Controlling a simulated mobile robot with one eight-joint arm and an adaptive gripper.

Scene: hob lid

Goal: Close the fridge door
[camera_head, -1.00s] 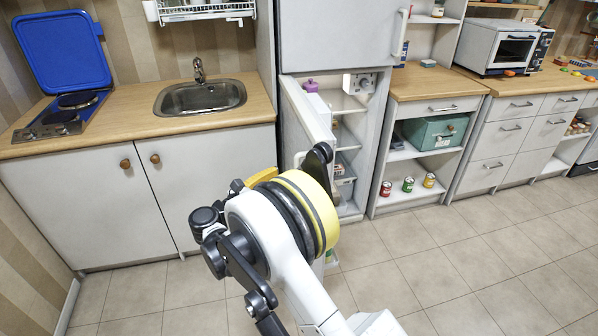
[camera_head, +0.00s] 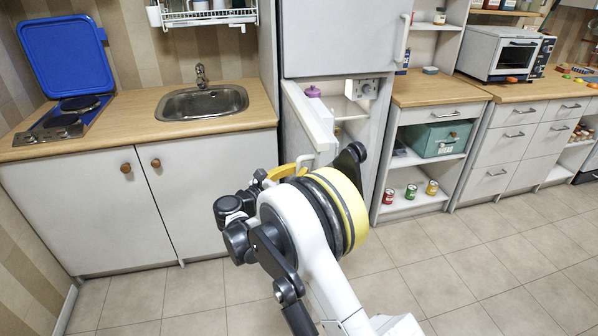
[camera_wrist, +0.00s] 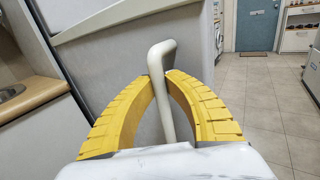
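The lower fridge door (camera_head: 302,112) stands open in the head view, swung out toward me, with the fridge interior showing to its right. Its pale bar handle (camera_head: 303,162) is on the outer face. My gripper (camera_head: 284,171) is at this handle, its yellow fingers partly hidden behind my wrist. In the wrist view, the handle (camera_wrist: 164,62) runs between the two yellow fingers (camera_wrist: 159,74), whose tips close in on it from both sides. The door (camera_wrist: 112,58) fills the area behind the fingers. Much of the lower door and interior is hidden by my arm.
The upper fridge door (camera_head: 340,38) is shut. A purple-lidded pot (camera_head: 312,92) shows at the fridge opening. The sink counter (camera_head: 140,125) stands left, and an open shelf with several cans (camera_head: 410,192) right. Tiled floor (camera_head: 480,245) is clear at right.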

